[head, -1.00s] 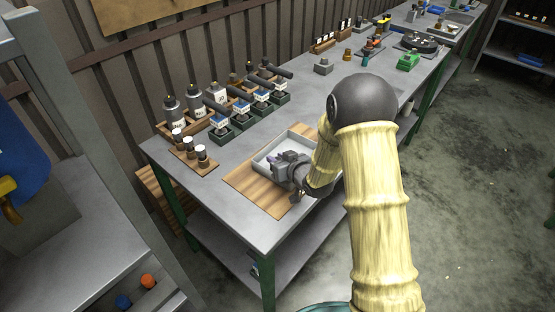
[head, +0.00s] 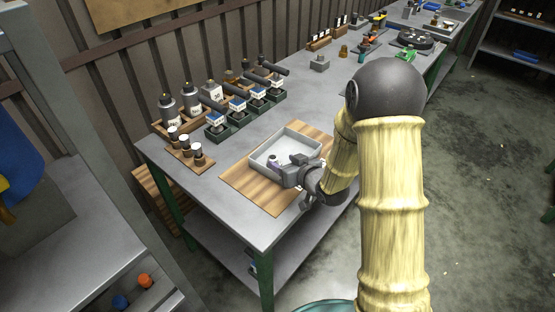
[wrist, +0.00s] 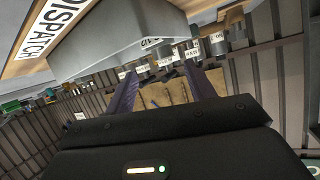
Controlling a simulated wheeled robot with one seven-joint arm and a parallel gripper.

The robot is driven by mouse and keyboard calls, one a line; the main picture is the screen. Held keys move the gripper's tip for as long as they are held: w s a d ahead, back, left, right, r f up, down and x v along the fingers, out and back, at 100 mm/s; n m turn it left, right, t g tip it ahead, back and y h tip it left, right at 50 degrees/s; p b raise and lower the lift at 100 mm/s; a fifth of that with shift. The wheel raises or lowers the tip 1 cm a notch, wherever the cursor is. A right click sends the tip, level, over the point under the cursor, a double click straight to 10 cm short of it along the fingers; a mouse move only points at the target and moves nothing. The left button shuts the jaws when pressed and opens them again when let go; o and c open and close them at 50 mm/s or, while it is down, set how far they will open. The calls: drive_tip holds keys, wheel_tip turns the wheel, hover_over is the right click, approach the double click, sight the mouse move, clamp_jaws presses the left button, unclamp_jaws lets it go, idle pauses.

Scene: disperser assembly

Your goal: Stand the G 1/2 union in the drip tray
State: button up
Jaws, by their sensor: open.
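The drip tray (head: 256,166) is a shallow grey, square tray on a wooden board on the bench. Its grey wall also shows at the top of the wrist view (wrist: 130,40). My gripper (head: 278,166) is at the tray's front right side, tilted nearly level, with its purple fingers reaching over the tray. In the wrist view my gripper (wrist: 160,80) has its two purple fingers wide apart, with nothing clear between them. I cannot make out the G 1/2 union in either view; a small dark spot by the fingertips is too small to tell.
The wooden board (head: 240,182) bears a DISPATCH label in the wrist view. Grey bottles (head: 191,101) and several green-based units (head: 237,113) stand behind. A grey shelf is at left.

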drive_tip(key=v, duration=0.5)
drive_tip(key=shift+s+d+r, duration=0.15)
drive_tip(key=shift+s+r, duration=0.05)
drive_tip(key=shift+s, duration=0.1)
drive_tip(key=s+d+m+g+h, duration=0.3)
drive_tip(key=s+d+h, duration=0.25)
drive_tip(key=d, duration=0.35)
drive_tip(key=s+d+r+m+g+h, duration=0.1)
drive_tip(key=s+g, duration=0.4)
drive_tip(key=s, duration=0.7)
drive_tip(key=shift+d+r+m+g+h, duration=0.35)
drive_tip(key=shift+d+m+h, duration=0.3)
drive_tip(key=shift+d+m, duration=0.25)
